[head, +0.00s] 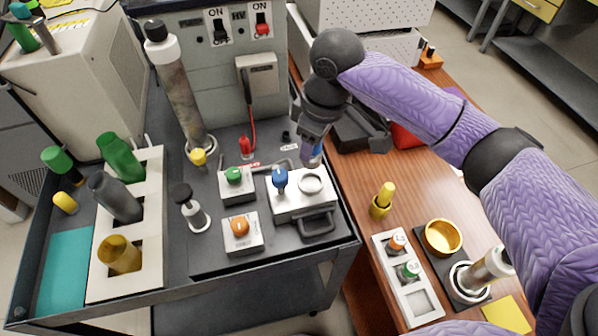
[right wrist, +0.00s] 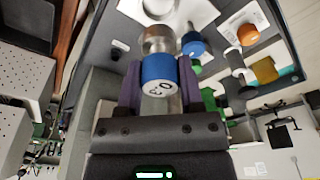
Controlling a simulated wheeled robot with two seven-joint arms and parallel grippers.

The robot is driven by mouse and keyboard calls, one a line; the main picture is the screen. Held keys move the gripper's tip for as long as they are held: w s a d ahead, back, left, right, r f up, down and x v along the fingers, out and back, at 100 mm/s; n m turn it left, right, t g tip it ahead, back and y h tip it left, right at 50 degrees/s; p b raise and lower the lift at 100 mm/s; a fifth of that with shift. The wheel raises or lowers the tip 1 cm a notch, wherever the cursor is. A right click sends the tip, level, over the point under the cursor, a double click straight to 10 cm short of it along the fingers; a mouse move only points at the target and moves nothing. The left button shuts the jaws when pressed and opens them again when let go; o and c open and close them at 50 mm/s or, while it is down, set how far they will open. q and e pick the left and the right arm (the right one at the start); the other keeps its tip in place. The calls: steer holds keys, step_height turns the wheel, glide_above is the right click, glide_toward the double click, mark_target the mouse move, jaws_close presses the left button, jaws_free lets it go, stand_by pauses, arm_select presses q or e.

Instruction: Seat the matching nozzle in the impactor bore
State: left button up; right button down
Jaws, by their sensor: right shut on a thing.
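My right gripper (head: 314,146) is shut on a blue-banded nozzle (head: 312,157), above and behind the impactor block's bore. In the right wrist view the fingers (right wrist: 160,95) clasp the nozzle's blue band (right wrist: 157,73), whose marking is hard to read. Its metal end (right wrist: 157,40) points toward the block. The white impactor block (head: 295,207) has a round ringed bore (head: 311,183) beside a blue knob (head: 280,177). The nozzle appears apart from the bore in the head view. Orange-banded (head: 397,243) and green-banded (head: 409,270) nozzles stand in a white rack (head: 422,302). My left gripper is out of view.
Green-knob (head: 234,175) and orange-knob (head: 239,226) blocks stand left of the impactor block. A tall metal cylinder (head: 180,95) and a switch panel (head: 232,55) stand behind. A gold cup (head: 443,237) and yellow bottle (head: 383,200) are on the wooden bench at right.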

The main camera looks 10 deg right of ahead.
step_height(320, 180, down, 7)
steer(key=shift+f+b, duration=0.2)
steer(key=shift+b, duration=0.85)
steer(key=shift+r, duration=0.15)
steer(key=shift+c, duration=1.2)
jaws_free()
steer(key=r+p, duration=0.1)
steer(key=r, duration=0.2)
steer(key=r+p, duration=0.2)
steer(key=r, duration=0.2)
steer(key=s+d+r+p, duration=0.1)
steer(key=r, duration=0.3)
steer(key=shift+d, duration=0.1)
steer(key=shift+s+r, duration=0.15)
steer(key=shift+r, duration=0.3)
